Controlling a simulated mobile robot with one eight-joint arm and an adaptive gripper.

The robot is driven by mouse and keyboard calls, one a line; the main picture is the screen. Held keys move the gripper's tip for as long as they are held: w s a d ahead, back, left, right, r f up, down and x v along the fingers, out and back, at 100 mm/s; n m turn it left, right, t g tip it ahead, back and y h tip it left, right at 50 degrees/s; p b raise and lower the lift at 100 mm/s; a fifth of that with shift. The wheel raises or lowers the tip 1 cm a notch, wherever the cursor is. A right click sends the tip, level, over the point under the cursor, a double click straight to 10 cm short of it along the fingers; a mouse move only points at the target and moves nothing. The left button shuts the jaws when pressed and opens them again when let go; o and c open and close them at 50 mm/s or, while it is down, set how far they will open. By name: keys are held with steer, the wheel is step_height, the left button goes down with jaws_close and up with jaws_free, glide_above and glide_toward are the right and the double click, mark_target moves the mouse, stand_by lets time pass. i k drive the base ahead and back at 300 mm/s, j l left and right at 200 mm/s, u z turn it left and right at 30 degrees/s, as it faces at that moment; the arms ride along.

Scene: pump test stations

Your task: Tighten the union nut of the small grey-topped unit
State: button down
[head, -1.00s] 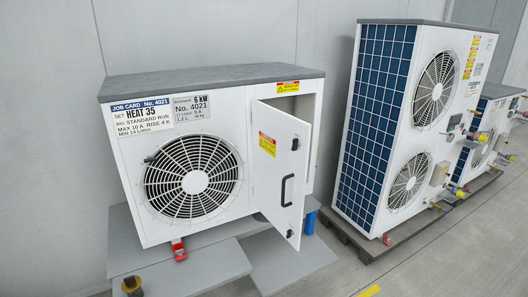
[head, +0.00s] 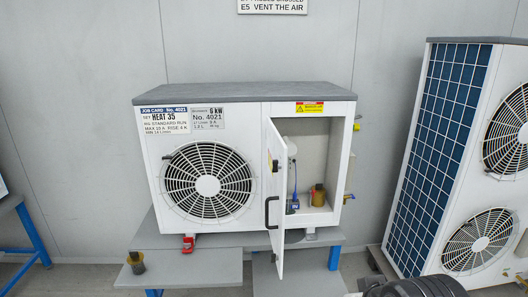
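The small grey-topped unit (head: 245,93) stands in the middle of the head view, white, with a round fan grille (head: 207,185) and card No. 4021. Its door (head: 276,195) stands open towards me. Inside the opening are a blue item (head: 292,207), a pale round gauge-like part and a brass-coloured cylinder (head: 318,195). Small yellow-handled fittings (head: 357,127) show at its right side. I cannot make out which part is the union nut. My gripper's fingers do not show; a dark part at the bottom right edge seems to be my arm.
Grey steps stand below the unit, with a dark-and-brass cylinder (head: 136,262) on the left one and a red clamp-like item (head: 188,244) near it. A tall unit (head: 440,150) with a blue grid side stands at right. A blue-legged table (head: 30,235) is at far left.

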mark_target(289, 144)
steer(key=i+l, duration=0.45)
steer(key=l, duration=0.15)
steer(key=i+l, duration=0.45)
steer(key=l, duration=0.15)
steer(key=u, duration=0.05)
